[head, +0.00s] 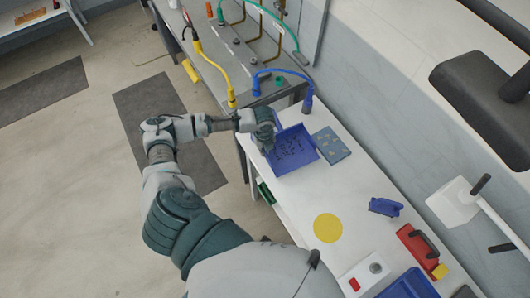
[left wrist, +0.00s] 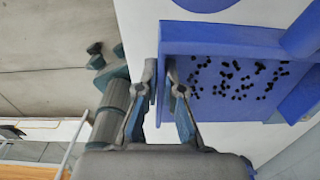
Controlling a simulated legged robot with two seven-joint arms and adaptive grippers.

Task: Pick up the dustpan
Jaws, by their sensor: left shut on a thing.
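The blue dustpan (head: 291,151) is a shallow blue pan with many small dark bits in it, at the far end of the white bench. It also fills the upper right of the left wrist view (left wrist: 235,47). My left gripper (head: 267,143) is at its left side in the head view. In the left wrist view the gripper's fingers (left wrist: 164,80) straddle the pan's side wall, one outside and one inside, shut on it. Whether the pan's underside touches the bench is hard to tell. My right gripper is not in view.
A grey-blue plate (head: 331,145) lies close beside the pan. A blue hose (head: 283,72) and a yellow hose (head: 214,65) stand behind it. Nearer on the white bench (head: 292,205) are a yellow disc (head: 327,227), a small blue object (head: 385,207) and a red case (head: 415,245).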

